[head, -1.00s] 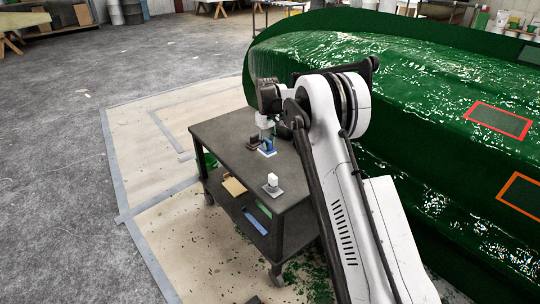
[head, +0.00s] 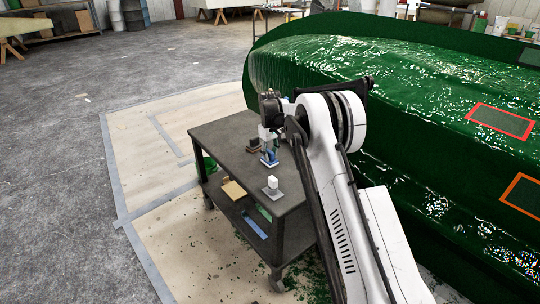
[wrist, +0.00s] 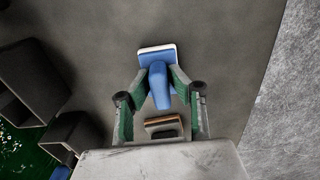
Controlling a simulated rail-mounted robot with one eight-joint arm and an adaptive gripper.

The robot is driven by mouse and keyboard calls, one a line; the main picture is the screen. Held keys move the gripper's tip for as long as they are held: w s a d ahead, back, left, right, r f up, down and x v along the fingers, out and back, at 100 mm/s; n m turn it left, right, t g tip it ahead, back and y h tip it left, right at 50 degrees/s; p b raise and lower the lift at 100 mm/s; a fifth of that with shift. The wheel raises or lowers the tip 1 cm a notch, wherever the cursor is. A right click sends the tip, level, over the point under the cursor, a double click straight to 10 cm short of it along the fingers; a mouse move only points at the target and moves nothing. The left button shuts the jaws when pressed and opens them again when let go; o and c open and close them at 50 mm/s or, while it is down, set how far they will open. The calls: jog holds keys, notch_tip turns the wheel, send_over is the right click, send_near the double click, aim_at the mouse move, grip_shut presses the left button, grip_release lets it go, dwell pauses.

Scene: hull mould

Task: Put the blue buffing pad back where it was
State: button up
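The blue buffing pad (head: 268,158) has a blue handle on a pale base and is at the middle of the dark cart top (head: 232,150). In the wrist view the pad (wrist: 157,82) lies between the green-lined fingers of my gripper (wrist: 160,80), which close on both sides of its handle. My gripper (head: 267,148) points down at the pad in the head view and is partly hidden by my arm. I cannot tell whether the base touches the cart top.
A brown-topped dark block (head: 254,146) stands just left of the pad; a brown-topped block (wrist: 163,126) shows in the wrist view. A white block on a grey base (head: 272,186) stands at the near side. The green hull (head: 400,90) rises at the right.

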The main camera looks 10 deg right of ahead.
aim_at(270, 151)
jog(key=o, duration=0.3)
notch_tip(270, 151, up, 12)
jog(key=p, duration=0.3)
jog(key=s+r+m+t, duration=0.1)
jog(key=s+r, duration=0.4)
jog(key=r, duration=0.3)
jog(key=s+r+t, duration=0.1)
jog(key=s+r, duration=0.5)
jog(key=r, duration=0.1)
jog(key=s+r+m+t, duration=0.2)
jog(key=s+r, duration=0.5)
jog(key=s, duration=0.7)
jog(key=s+f+m+t, duration=0.1)
jog(key=s+f, duration=0.2)
jog(key=s, duration=1.1)
jog(key=s+f+m+t, duration=0.1)
jog(key=s+f, duration=0.3)
jog(key=s, duration=1.1)
jog(key=shift+f+t, duration=0.15)
jog(key=shift+t, duration=0.45)
jog(key=shift+a, duration=0.1)
